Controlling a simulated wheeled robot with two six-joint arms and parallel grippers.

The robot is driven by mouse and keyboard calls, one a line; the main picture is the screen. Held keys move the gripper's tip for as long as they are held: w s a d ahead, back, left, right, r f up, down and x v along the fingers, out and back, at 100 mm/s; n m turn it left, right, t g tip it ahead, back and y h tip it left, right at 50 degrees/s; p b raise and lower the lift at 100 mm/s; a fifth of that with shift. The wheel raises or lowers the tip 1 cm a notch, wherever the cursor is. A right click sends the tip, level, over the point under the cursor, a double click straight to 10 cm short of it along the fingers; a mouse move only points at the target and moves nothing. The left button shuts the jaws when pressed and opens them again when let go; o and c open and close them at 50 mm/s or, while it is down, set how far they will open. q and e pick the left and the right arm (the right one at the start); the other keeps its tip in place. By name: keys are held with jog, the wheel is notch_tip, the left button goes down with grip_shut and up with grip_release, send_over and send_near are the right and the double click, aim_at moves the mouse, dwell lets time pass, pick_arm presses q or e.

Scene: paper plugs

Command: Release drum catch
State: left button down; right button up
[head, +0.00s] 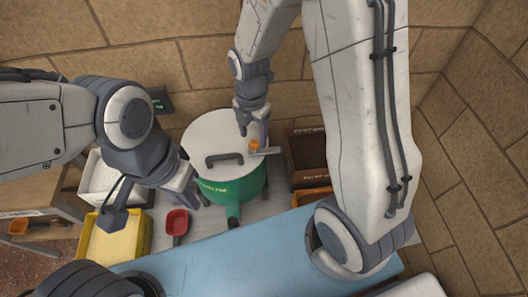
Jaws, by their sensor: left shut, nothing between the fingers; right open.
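A green drum (235,190) with a pale grey lid (208,136) stands in the middle of the head view. The lid carries a dark handle (224,159). A small orange piece (254,145), apparently the catch, sits at the lid's right side beside a grey bar (267,152). My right gripper (252,131) is open and points down just above the orange piece; I cannot tell whether it touches it. My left gripper (198,194) is shut and empty, just left of the drum's front side.
A white bin (91,184) and a yellow bin (136,240) stand at the left, with a red scoop (177,222) beside them. A dark brown bin (292,167) stands right of the drum. A blue surface (235,262) lies in front. A brick wall (195,20) is behind.

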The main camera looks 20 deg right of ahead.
aim_at(254, 142)
dwell(0.3)
jog(key=shift+f+b, duration=1.4)
jog(key=shift+f, duration=0.6)
jog(key=c, duration=0.7)
